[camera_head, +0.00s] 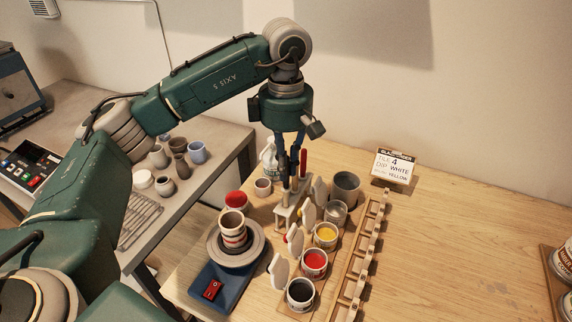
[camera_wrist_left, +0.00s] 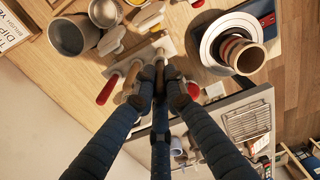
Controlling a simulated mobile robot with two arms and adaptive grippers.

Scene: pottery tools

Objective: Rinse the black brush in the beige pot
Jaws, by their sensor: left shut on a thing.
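My left gripper (camera_head: 292,180) points down over the white brush rack (camera_head: 281,222). In the left wrist view the fingers (camera_wrist_left: 160,84) are closed together on a brush in the rack, and they hide most of it. I cannot make out its colour. A red-handled brush (camera_head: 303,163) stands right beside the fingers. A wide grey-beige pot (camera_head: 346,188) stands at the far end of the row of paint cans, to the right of the gripper; it also shows in the left wrist view (camera_wrist_left: 70,38). My right gripper is not in view.
Open cans of yellow (camera_head: 325,235), red (camera_head: 314,263) and black (camera_head: 300,293) paint stand right of the rack, with pale tiles between. A banded cup (camera_head: 232,229) sits on a wheel (camera_head: 253,249).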

